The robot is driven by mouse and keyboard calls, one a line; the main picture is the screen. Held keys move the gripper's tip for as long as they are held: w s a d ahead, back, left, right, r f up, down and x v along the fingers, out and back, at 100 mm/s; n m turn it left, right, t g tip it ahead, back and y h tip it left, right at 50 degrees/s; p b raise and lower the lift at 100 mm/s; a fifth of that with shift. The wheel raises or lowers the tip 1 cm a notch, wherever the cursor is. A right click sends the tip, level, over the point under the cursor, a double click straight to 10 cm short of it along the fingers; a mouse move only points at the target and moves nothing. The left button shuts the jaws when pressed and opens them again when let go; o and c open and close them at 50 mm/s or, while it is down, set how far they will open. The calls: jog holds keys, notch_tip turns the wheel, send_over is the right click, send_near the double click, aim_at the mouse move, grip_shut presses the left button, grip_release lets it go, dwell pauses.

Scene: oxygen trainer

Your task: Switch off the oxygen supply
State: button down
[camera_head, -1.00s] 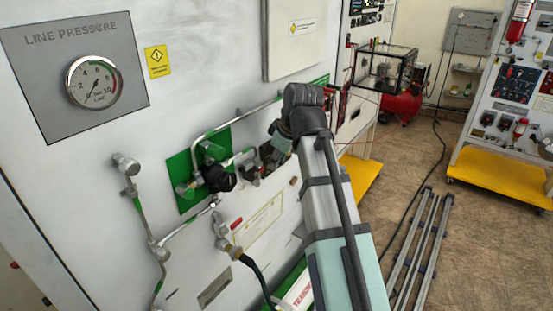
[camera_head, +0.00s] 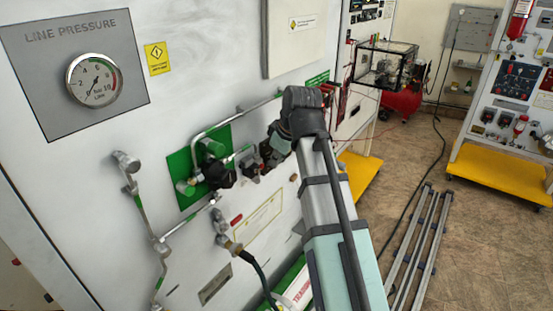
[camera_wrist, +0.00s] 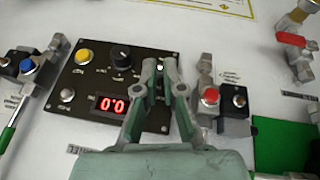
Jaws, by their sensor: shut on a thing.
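A dark control panel (camera_wrist: 135,70) on the pale wall fills the middle of the wrist view. It has a yellow button (camera_wrist: 83,56), a black knob (camera_wrist: 122,55), a pale button (camera_wrist: 67,95) and a red display (camera_wrist: 113,105) reading 0.0. My gripper (camera_wrist: 160,68) is at the panel's right part, its fingertips closed around a small pale part, perhaps a switch, mostly hidden between them. In the head view my gripper (camera_head: 272,150) is at the wall, partly hidden by my own arm. The line pressure gauge (camera_head: 94,80) has its needle at the lower left, near zero.
A green plate (camera_head: 182,165) with pipes and a black valve knob (camera_head: 221,175) is left of my gripper. A red-handled valve (camera_wrist: 291,39), a red knob (camera_wrist: 210,95) and a blue knob (camera_wrist: 27,65) jut from the wall. Floor at right is partly clear.

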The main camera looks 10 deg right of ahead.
jog(key=shift+s+f, duration=0.1)
jog(key=shift+f, duration=0.05)
jog(key=f+t+y+b, duration=0.1)
jog(key=b, duration=0.2)
jog(key=f+t+y+b, duration=0.1)
jog(key=t+b, duration=0.1)
jog(key=b, duration=0.1)
jog(key=s+d+f+t+y+b, duration=0.1)
jog(key=t+y+b, duration=0.1)
jog(key=b, duration=0.1)
jog(key=shift+m, duration=0.3)
jog(key=t+y+b, duration=0.1)
jog(key=t+b, duration=0.1)
jog(key=b, duration=0.2)
jog(key=shift+f+y+b, duration=0.15)
jog(key=shift+y+b, duration=0.15)
jog(key=shift+b, duration=0.1)
jog(key=shift+t+b, duration=0.4)
jog(key=shift+b, duration=0.2)
jog(key=shift+w+y, duration=0.1)
jog(key=shift+y, duration=0.3)
jog(key=c, duration=1.3)
grip_release()
jog(key=shift+a, duration=0.1)
